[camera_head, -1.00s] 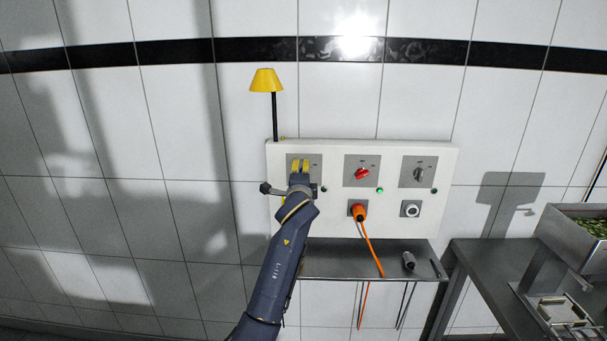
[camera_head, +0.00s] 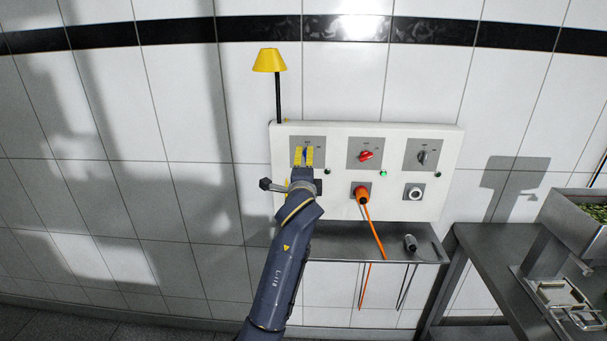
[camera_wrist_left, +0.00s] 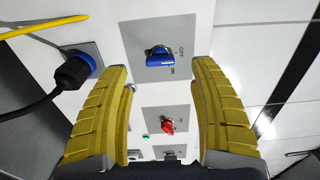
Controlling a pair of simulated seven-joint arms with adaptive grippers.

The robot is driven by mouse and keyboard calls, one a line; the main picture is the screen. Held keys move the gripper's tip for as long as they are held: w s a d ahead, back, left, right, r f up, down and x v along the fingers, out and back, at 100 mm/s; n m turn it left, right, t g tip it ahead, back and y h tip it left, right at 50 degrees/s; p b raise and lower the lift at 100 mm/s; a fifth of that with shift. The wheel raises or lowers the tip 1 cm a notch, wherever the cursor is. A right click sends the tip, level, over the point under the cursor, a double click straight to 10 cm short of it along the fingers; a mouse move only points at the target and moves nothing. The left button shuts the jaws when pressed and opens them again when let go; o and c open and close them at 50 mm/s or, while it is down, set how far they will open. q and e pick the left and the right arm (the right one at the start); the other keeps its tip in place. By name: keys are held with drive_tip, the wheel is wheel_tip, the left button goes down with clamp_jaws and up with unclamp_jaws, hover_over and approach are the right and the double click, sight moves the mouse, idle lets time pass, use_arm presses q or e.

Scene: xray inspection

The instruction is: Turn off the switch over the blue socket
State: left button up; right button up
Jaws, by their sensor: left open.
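The blue switch (camera_wrist_left: 159,58) is a rotary knob on a grey plate (camera_wrist_left: 170,35) with OFF and ON marks. In the left wrist view its handle lies sideways, roughly level in the picture. The blue plug (camera_wrist_left: 75,70) in its socket shows at the left, with a black cable. My left gripper (camera_head: 303,152) is open in front of the switch plate. Its yellow fingers stand on either side of the knob in the wrist view, and I see no contact. My right gripper is not in view.
The white panel (camera_head: 452,143) also carries a red switch (camera_head: 366,156) with a lit green lamp (camera_head: 355,172), an orange plug (camera_head: 361,193) and a grey switch (camera_head: 423,157). A yellow lamp-like cone (camera_head: 269,61) rises at the left. A metal shelf (camera_head: 330,246) is below.

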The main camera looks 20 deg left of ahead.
use_arm(q)
drive_tip(key=shift+v, duration=2.6)
